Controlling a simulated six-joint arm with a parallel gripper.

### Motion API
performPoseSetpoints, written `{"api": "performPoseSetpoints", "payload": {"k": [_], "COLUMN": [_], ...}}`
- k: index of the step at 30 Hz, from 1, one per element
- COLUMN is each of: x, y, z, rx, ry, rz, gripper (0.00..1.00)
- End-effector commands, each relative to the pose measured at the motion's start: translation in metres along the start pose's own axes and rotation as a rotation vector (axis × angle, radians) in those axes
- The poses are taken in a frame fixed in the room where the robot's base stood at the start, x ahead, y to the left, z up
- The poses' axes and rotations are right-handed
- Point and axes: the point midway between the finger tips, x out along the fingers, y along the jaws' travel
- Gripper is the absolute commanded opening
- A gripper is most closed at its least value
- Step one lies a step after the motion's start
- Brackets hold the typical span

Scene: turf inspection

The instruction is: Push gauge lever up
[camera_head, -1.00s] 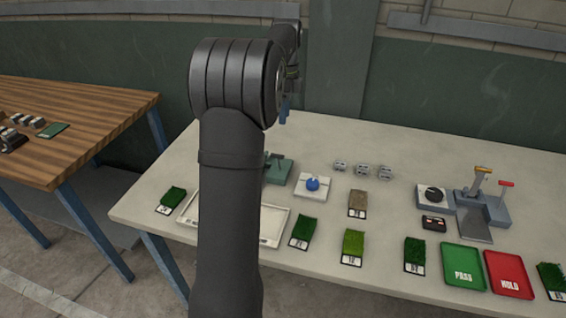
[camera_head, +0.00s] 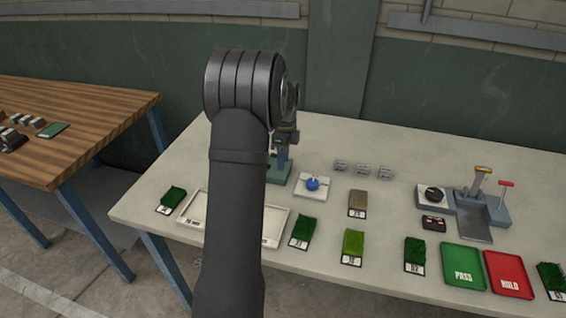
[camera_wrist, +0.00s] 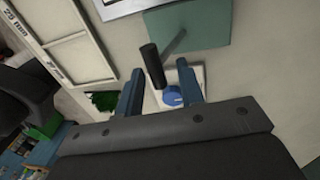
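A green gauge base (camera_head: 281,178) stands on the table, partly hidden behind my arm in the head view. In the wrist view its green plate (camera_wrist: 190,24) shows at the top, with a thin rod leading to the lever's black grip (camera_wrist: 152,62). My gripper (camera_wrist: 159,68) is open, its two blue fingers apart. The black grip appears in the space between the fingertips; whether it touches either one cannot be told. In the head view my gripper is beside and above the green gauge, mostly hidden by my arm.
A white block with a blue knob (camera_head: 313,184) sits right of the gauge. A white tray (camera_head: 273,226) lies in front. Turf samples, including a green one (camera_head: 353,242), stand along the front.

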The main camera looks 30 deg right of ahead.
Motion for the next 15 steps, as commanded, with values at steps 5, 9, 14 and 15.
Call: {"api": "performPoseSetpoints", "payload": {"k": [5, 9, 14, 15], "x": [0.015, 0.019, 0.019, 0.019], "y": [0.000, 0.000, 0.000, 0.000], "z": [0.000, 0.000, 0.000, 0.000], "rx": [0.000, 0.000, 0.000, 0.000], "ry": [0.000, 0.000, 0.000, 0.000], "rz": [-0.001, -0.001, -0.001, -0.001], "gripper": [0.35, 0.35, 0.35, 0.33]}}
